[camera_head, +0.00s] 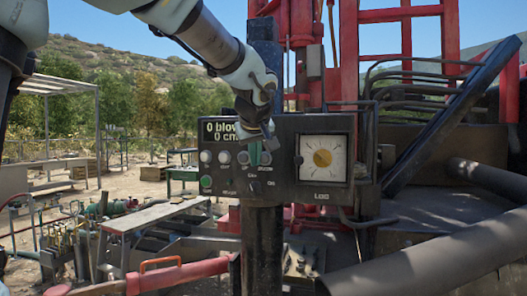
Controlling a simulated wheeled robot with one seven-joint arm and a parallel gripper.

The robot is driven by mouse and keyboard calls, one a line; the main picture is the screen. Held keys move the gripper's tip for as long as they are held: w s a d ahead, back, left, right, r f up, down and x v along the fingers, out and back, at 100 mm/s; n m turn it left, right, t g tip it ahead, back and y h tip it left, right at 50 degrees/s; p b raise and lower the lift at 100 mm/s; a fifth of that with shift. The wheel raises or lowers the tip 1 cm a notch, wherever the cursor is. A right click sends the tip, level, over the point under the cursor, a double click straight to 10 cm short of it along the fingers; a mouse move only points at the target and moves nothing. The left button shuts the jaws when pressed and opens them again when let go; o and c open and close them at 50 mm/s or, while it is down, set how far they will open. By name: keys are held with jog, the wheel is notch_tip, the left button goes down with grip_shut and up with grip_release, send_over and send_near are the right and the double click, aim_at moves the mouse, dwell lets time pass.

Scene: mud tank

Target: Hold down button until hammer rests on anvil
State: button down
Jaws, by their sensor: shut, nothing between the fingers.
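A dark control panel (284,186) is mounted on a black post in front of the red rig. A display (222,131) at its upper left reads "0 blow…" and "0 cm", partly covered by my gripper. Below it are a row of pale round knobs (224,157), a green part (254,156) and a green round button (206,182). My gripper (266,142) is shut and empty, pointing down in front of the panel's upper middle, close to the green part. I cannot tell whether it touches. I cannot make out the hammer or the anvil.
The red mast (348,60) rises behind. A thick grey pipe (430,255) crosses the lower right. A rack of tools (75,245), a metal bench (150,216) and red pipework (178,276) stand lower left.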

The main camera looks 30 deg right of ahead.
aim_at(262, 162)
jog(key=shift+w+d+p, duration=0.35)
jog(key=shift+w+d, duration=0.95)
jog(key=shift+w, duration=0.1)
dwell(1.1)
jog(key=shift+w+d, duration=0.25)
jog(key=shift+w, duration=0.1)
jog(key=shift+w+d, duration=0.35)
jog(key=shift+d, duration=0.05)
dwell(4.8)
